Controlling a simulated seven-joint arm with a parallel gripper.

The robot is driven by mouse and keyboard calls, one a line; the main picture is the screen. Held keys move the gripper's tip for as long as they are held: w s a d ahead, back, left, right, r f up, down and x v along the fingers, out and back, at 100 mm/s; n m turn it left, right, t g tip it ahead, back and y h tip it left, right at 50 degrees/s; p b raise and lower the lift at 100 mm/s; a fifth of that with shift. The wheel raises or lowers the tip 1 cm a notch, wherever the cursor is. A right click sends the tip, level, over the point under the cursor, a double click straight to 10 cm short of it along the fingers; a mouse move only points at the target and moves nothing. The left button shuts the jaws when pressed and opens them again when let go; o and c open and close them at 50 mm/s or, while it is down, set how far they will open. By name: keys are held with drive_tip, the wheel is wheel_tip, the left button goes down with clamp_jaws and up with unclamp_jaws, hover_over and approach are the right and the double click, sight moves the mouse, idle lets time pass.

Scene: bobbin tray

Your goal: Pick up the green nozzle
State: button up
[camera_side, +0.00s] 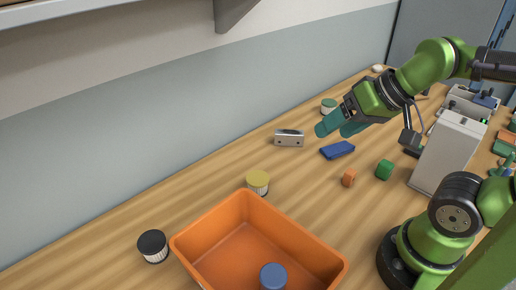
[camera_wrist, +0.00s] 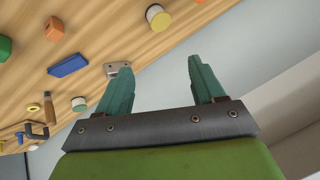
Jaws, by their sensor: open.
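My gripper (camera_side: 335,129) is open with teal fingers, held above the back of the table near the wall. The wrist view shows it too (camera_wrist: 160,65), with nothing between the fingers. A small green block-like piece (camera_side: 384,170) lies on the table, to the right of and below my gripper in the side view. It shows at the left edge of the wrist view (camera_wrist: 4,48). A jar-like piece with a green top (camera_side: 328,106) stands behind the fingers, also in the wrist view (camera_wrist: 79,104). I cannot tell which green thing is the nozzle.
A blue block (camera_side: 338,150), an orange piece (camera_side: 348,178) and a metal bracket (camera_side: 289,138) lie around the table. Yellow-topped (camera_side: 257,182) and black-topped (camera_side: 153,245) pieces stand near an orange tray (camera_side: 312,258) holding a blue-topped piece (camera_side: 273,277). A grey box (camera_side: 449,150) stands at right.

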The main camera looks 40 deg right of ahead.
drive_tip(key=shift+d, duration=0.1)
drive_tip(key=n+g+h, duration=0.2)
drive_tip(key=n+g, duration=0.2)
drive_tip(key=g, duration=0.3)
hover_over(387, 163)
wheel_tip(387, 163, down, 7)
drive_tip(key=f, duration=1)
drive_tip(key=shift+s+f, duration=0.2)
drive_tip(key=shift+s, duration=0.05)
drive_tip(key=shift+w+f, duration=0.2)
drive_tip(key=shift+f, duration=2.55)
